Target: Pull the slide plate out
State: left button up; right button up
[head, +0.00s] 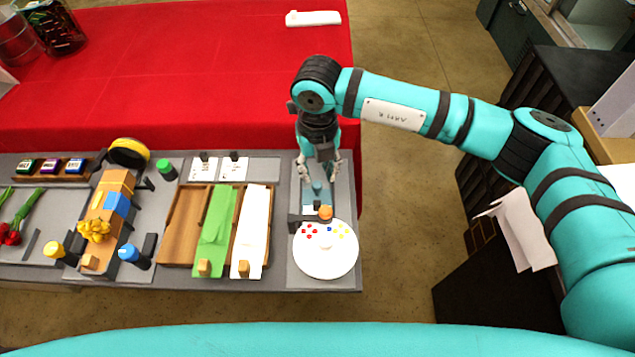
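A pale blue-grey plate, which looks like the slide plate (309,198), lies in a narrow track at the right end of the grey station board. A small teal knob (317,187) stands on it. My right gripper (318,172) points down over the far part of this track, its fingers spread to either side just beyond the knob. It appears open and empty; I cannot tell whether a fingertip touches the plate. The wrist hides the far part of the track. My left gripper is not in view.
A white round dial (325,262) with coloured dots, an orange knob (325,212) and a dark bracket (296,222) sit at the near end of the track. A wooden tray (178,225) with green and white strips lies left. Red cloth (190,70) beyond is mostly clear.

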aim_at(317, 185)
notch_tip(317, 185, down, 7)
jog(key=shift+f+p, duration=0.1)
jog(key=shift+p, duration=0.45)
grip_shut()
